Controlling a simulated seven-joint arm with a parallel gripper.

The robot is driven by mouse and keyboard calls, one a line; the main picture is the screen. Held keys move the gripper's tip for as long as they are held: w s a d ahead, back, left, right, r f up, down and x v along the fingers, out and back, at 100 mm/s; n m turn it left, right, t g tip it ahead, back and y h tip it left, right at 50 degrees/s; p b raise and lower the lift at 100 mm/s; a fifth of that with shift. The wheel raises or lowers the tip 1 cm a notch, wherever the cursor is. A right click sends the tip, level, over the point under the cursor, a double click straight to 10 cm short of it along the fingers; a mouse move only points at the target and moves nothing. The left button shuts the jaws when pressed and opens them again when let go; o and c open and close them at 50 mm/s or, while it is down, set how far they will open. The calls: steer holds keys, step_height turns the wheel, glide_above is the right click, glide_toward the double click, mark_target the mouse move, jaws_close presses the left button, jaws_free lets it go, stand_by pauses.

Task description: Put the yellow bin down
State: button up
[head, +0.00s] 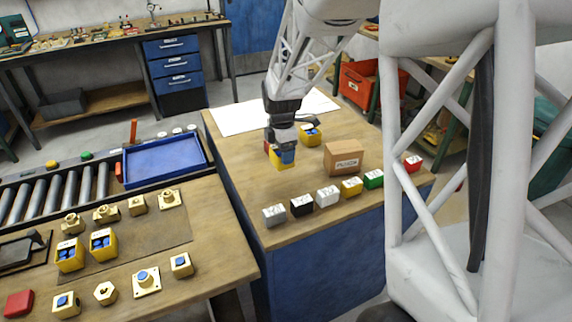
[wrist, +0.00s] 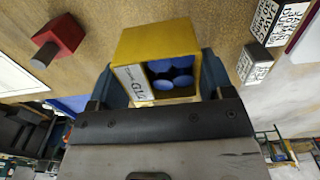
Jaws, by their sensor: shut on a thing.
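The yellow bin (head: 281,161), with blue round pieces inside and a white label on one side, is in my gripper (head: 283,143) above the right-hand wooden bench (head: 235,150). In the wrist view the yellow bin (wrist: 155,42) sits between the two fingers (wrist: 157,85), which are shut on its sides. Its open top, with the blue pieces, faces the camera. I cannot tell whether its underside touches the bench.
A red block with a grey stub (wrist: 60,37) lies near the bin. Another yellow bin (head: 311,138) stands behind it, a cardboard box (head: 343,158) to the right. Several labelled coloured blocks, including a white one (head: 328,197), line the front edge. A white sheet (head: 240,119) lies at the back.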

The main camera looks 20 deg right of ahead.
steer(key=shift+f, duration=1.1)
steer(key=shift+f, duration=1.85)
steer(key=shift+f, duration=0.1)
steer(key=o, duration=1)
steer(key=shift+c, duration=0.2)
step_height(320, 180, up, 12)
